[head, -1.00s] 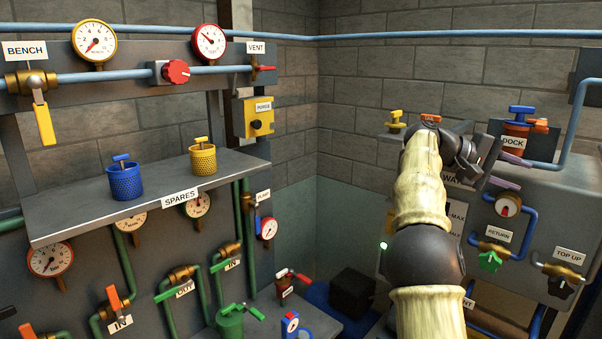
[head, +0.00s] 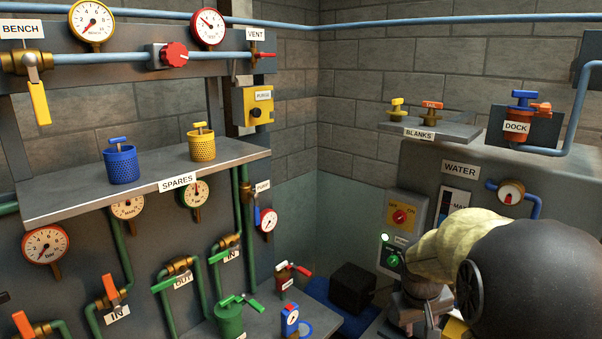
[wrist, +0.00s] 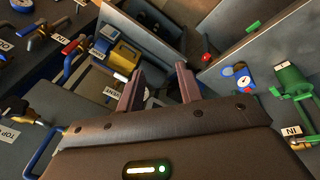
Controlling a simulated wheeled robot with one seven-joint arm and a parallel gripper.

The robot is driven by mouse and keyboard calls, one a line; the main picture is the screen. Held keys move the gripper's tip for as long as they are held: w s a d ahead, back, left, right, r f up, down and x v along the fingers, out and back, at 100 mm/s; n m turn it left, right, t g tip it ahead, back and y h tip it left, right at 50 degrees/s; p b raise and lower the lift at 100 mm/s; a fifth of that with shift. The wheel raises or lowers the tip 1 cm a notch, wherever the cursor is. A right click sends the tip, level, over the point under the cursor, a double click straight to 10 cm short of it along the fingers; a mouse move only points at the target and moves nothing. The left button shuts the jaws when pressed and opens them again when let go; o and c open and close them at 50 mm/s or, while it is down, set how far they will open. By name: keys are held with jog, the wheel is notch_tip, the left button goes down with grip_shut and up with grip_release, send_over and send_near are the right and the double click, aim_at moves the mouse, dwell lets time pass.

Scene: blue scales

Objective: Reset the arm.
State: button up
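My arm (head: 520,270), with pale sleeve and dark joints, is folded low at the right of the head view. Its wrist end (head: 420,300) points down in front of the water unit; the fingertips cannot be made out there. In the wrist view my gripper (wrist: 160,80) is open, its two brownish fingers apart with nothing between them. Beyond the fingers are grey panels, a yellow box (wrist: 124,56) and a blue-and-white gauge (wrist: 240,78), all apart from the fingers.
The blue basket (head: 121,166) and yellow basket (head: 202,147) stand on the SPARES shelf (head: 80,203). The BLANKS shelf (head: 455,131) holds yellow and orange-handled pieces. The DOCK fitting (head: 518,115) holds a blue-handled piece. A green canister (head: 229,318) stands low at centre left.

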jog(key=s+a+f+y, duration=0.1)
jog(key=s+a+f, duration=0.2)
jog(key=s, duration=0.3)
jog(key=s+a+f+m+y+b, duration=0.1)
jog(key=s+a+f, duration=0.3)
jog(key=s+a, duration=0.2)
jog(key=shift+s+a+f, duration=0.25)
jog(key=shift+s+a, duration=0.05)
jog(key=shift+s, duration=0.1)
dwell(1.4)
